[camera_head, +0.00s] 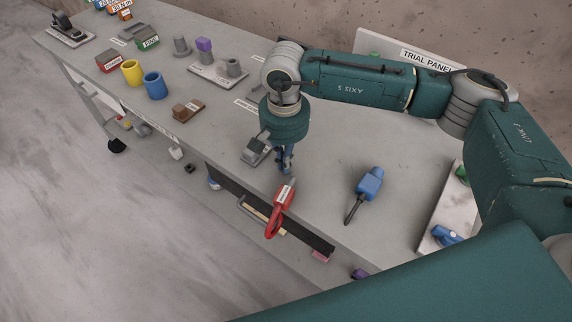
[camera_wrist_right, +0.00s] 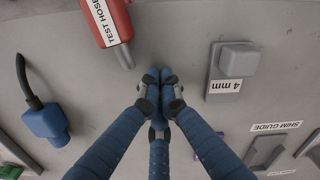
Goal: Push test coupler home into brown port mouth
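A red coupler labelled TEST HOSE (camera_head: 285,194) lies near the slab's front edge, its red hose loop reaching over that edge. In the right wrist view its red body (camera_wrist_right: 106,18) and grey metal tip are at the top. My right gripper (camera_head: 285,168) points down just behind it. In the right wrist view the fingers (camera_wrist_right: 158,90) are close together beside the coupler's tip, not touching it, and hold nothing visible. I cannot clearly make out a brown port mouth. A brown block (camera_head: 187,110) lies at left, and my right arm covers part of the TRIAL PANEL (camera_head: 370,42). My left gripper is out of view.
A blue connector (camera_head: 370,183) with a black cable lies right of the coupler. A grey 4 mm block (camera_wrist_right: 236,62) stands near the gripper. A pale plate (camera_head: 455,205) with green and blue parts is at right. Yellow and blue cups (camera_head: 153,86) stand at left.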

